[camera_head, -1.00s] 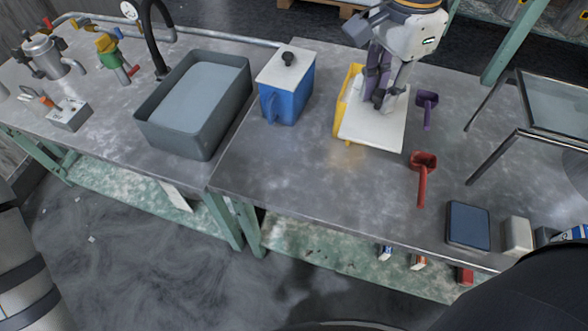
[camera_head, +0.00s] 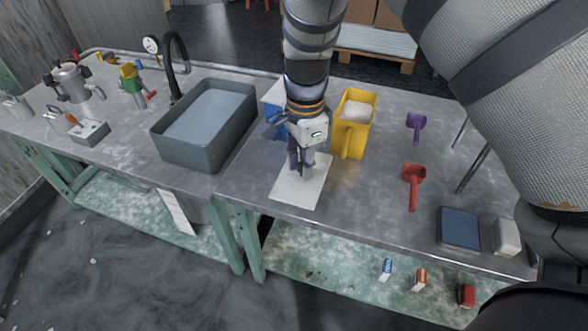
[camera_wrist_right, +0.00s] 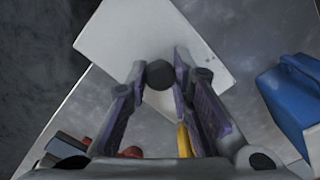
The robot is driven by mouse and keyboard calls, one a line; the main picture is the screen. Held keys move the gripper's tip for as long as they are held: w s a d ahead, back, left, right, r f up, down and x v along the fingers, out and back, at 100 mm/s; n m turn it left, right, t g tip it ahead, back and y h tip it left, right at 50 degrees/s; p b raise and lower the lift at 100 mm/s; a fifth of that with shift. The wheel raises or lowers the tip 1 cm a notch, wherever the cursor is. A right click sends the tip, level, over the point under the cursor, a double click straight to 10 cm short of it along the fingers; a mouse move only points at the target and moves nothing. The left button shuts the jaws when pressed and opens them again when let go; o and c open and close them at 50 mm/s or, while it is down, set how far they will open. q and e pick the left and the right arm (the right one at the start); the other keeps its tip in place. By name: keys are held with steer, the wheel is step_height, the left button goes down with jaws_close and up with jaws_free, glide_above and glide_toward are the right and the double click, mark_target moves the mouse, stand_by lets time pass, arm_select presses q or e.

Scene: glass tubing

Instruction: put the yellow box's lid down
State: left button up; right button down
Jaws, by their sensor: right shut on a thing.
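My right gripper (camera_head: 300,165) is shut on the dark knob (camera_wrist_right: 160,74) of a flat white lid (camera_head: 302,187). The lid also shows in the right wrist view (camera_wrist_right: 120,35), with a finger on each side of the knob. The lid is roughly level over the table near its front edge; I cannot tell whether it touches the top. The yellow box (camera_head: 348,138) stands open to the right of the gripper, with pale contents showing inside. My left gripper is not in view.
A blue box (camera_head: 274,96) stands behind my gripper, partly hidden. A grey basin (camera_head: 180,150) is to the left. A purple scoop (camera_head: 416,122), a red scoop (camera_head: 412,180) and a dark blue flat item (camera_head: 459,228) lie to the right. The metal table (camera_head: 370,200) is clear right of the lid.

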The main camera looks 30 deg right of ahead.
steer(key=f, duration=0.1)
steer(key=w+d+f, duration=0.1)
steer(key=w+f, duration=0.1)
steer(key=shift+w+d+f+b, duration=0.15)
steer(key=shift+d+f+b, duration=0.15)
steer(key=shift+d+f, duration=0.05)
steer(key=f, duration=0.3)
steer(key=shift+w+d+f, duration=0.15)
steer(key=shift+w+f, duration=0.05)
steer(key=shift+f, duration=0.1)
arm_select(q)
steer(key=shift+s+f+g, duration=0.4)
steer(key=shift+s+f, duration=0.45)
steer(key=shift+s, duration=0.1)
arm_select(e)
steer(key=shift+r, duration=0.1)
steer(key=c, duration=1.8)
jaws_free()
steer(key=shift+f, duration=0.2)
steer(key=shift+c, duration=0.2)
steer(key=o, duration=0.4)
steer(key=shift+r, duration=0.1)
